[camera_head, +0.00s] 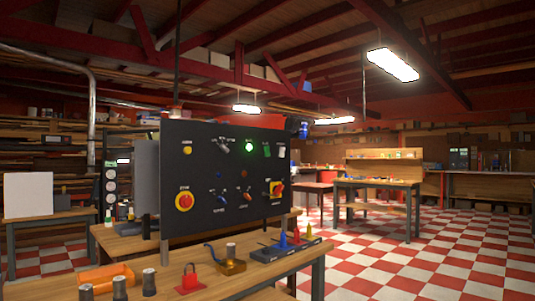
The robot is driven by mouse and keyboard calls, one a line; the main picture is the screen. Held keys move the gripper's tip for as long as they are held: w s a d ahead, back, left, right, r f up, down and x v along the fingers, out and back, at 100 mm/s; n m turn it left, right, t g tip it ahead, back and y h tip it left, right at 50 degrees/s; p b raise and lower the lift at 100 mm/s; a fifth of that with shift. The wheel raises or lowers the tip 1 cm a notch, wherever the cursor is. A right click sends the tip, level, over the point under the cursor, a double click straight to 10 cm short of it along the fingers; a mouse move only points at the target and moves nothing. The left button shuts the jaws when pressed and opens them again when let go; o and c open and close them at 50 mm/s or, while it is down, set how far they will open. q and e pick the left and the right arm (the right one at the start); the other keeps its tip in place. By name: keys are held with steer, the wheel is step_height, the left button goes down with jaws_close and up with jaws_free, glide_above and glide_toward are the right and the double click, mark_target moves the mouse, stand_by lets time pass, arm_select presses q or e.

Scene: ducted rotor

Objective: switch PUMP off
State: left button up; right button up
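A dark control panel (205,225) stands upright on a wooden workbench, left of the middle. Its labels are too small to read, so I cannot tell which control is PUMP. The top row has a yellow round part (187,150), a metal toggle (222,147), a lit green lamp (249,147) and a green switch (267,151). Below are a red mushroom button on yellow (184,201), a dark knob (220,198), a small orange part (247,196) and a red and yellow rotary switch (276,188). Neither gripper is in view.
On the bench before the panel lie a red padlock (190,281), a brass-coloured can (229,264), an orange case (106,278) and a dark tray (270,252) with coloured pieces. Another table (377,184) stands behind right. The checkered floor (430,250) at right is open.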

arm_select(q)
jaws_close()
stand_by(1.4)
